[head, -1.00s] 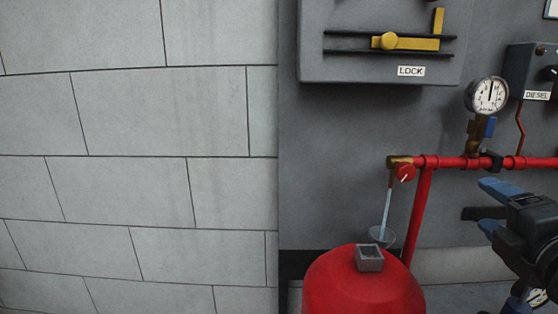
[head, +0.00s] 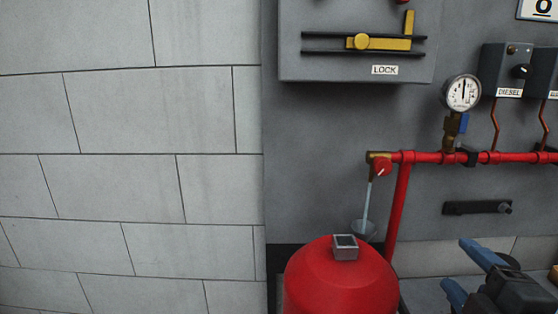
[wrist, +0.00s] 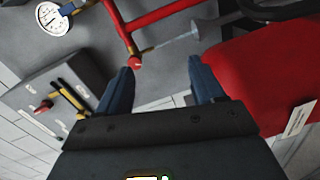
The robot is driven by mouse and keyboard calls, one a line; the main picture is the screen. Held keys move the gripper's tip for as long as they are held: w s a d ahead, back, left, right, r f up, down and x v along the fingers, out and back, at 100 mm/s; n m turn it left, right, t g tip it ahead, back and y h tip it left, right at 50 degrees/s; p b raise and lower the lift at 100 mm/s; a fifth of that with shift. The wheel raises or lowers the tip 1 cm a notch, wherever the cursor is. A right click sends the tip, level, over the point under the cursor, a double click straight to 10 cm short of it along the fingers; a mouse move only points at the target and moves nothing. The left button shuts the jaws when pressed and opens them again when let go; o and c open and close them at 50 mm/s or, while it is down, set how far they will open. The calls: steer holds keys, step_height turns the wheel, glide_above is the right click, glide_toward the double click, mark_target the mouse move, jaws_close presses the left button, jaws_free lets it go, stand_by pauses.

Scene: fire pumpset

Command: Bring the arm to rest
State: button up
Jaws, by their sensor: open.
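My gripper (head: 468,272) is at the lower right of the head view, with its two blue fingers apart and nothing between them. In the wrist view my gripper (wrist: 160,85) also shows open and empty, its fingers spread. It is in front of the grey wall panel, to the right of the red tank (head: 340,280) and below the red pipe (head: 510,157). It looks clear of both, though the depth is hard to tell.
A grey lock box (head: 357,65) with a yellow bolt (head: 385,43) is on the panel. A pressure gauge (head: 462,93) and a diesel switch box (head: 506,70) are right of it. Water runs from a small red valve (head: 382,168) into a funnel (head: 364,230). The block wall (head: 120,120) at left is bare.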

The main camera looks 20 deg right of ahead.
steer(key=s+a+f+m+y, duration=0.2)
steer(key=s+a+f+m, duration=0.5)
steer(key=s+a+f, duration=0.45)
steer(key=s+a+m+y, duration=0.1)
steer(key=s+m, duration=0.1)
steer(key=s, duration=0.5)
steer(key=s+a+m+g+y, duration=0.1)
steer(key=s+a+m+y, duration=0.1)
steer(key=s, duration=0.6)
steer(key=shift+s+r+m, duration=0.2)
steer(key=shift+r+m, duration=0.05)
steer(key=shift+m, duration=0.45)
